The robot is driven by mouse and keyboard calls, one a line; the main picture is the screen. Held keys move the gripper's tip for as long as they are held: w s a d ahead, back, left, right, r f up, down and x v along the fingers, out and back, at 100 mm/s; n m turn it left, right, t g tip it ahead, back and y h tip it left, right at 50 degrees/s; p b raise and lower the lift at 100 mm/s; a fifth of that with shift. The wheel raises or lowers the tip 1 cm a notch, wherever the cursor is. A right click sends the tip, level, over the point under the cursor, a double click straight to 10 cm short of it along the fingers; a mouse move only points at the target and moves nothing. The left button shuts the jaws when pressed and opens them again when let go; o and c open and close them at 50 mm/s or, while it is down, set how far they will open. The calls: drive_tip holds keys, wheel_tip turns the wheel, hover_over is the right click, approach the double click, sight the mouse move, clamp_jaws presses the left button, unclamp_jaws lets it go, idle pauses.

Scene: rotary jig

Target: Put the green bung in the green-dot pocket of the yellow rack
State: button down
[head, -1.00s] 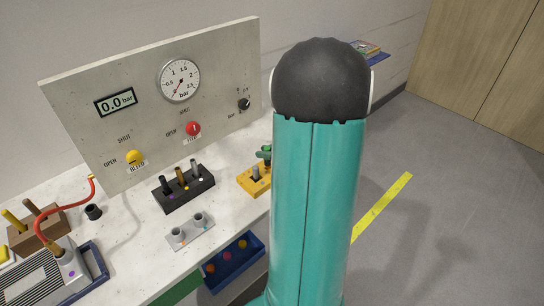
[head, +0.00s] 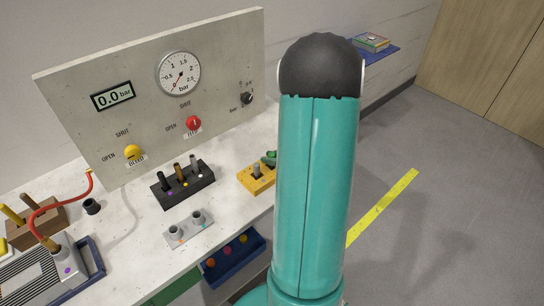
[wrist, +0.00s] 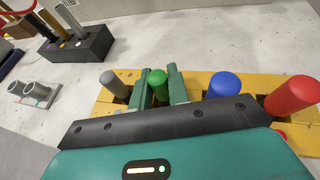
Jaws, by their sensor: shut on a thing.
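The yellow rack (head: 262,186) stands at the bench's right end, partly hidden by my arm in the head view. It spans the wrist view (wrist: 197,88), holding a grey bung (wrist: 114,84), a blue bung (wrist: 224,84) and a red bung (wrist: 292,95). My gripper (wrist: 160,84) is shut on the green bung (wrist: 158,82), between the grey and blue ones. My green fingers (head: 269,157) show over the rack's back in the head view. The green bung's lower end is hidden, so I cannot tell whether it is in a pocket. I cannot make out a green dot.
A black block (head: 184,190) with several pegs stands left of the rack, with a grey two-cup holder (head: 188,234) in front. A gauge panel (head: 222,75) rises behind. A blue bin (head: 232,262) with coloured pieces hangs at the front edge.

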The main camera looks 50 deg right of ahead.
drive_tip(key=shift+f, duration=0.15)
drive_tip(key=c, duration=1.3)
unclamp_jaws()
drive_tip(key=shift+c, duration=0.2)
